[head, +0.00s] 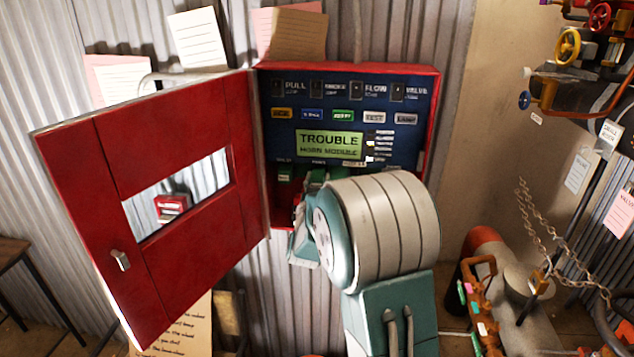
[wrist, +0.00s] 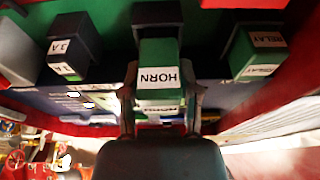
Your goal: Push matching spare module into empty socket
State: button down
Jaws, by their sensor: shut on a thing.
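The red alarm cabinet (head: 432,120) is open, and its display (head: 330,144) reads TROUBLE HORN MODULE. In the wrist view, my gripper (wrist: 162,105) is shut on a green module (wrist: 160,55) labelled HORN, with one finger on each side. The module is in line with a dark socket (wrist: 155,14) behind it; how far in it sits is unclear. A module labelled 3A (wrist: 75,40) is on the left and a green RELAY module (wrist: 258,50) is on the right. In the head view, my arm hides the gripper's tips and most of the lower panel.
The red cabinet door (head: 185,160) is swung open to the left. Paper notes (head: 195,38) hang above on the corrugated wall. A chain (head: 545,225), pipework and an orange holder (head: 480,310) with coloured pieces stand at the right. A small table (head: 12,252) is at far left.

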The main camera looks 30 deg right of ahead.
jog(key=shift+w+d, duration=0.4)
jog(key=shift+w, duration=0.2)
jog(key=shift+c, duration=1.3)
grip_release()
jog(key=v, duration=1.2)
jog(key=shift+w, duration=0.1)
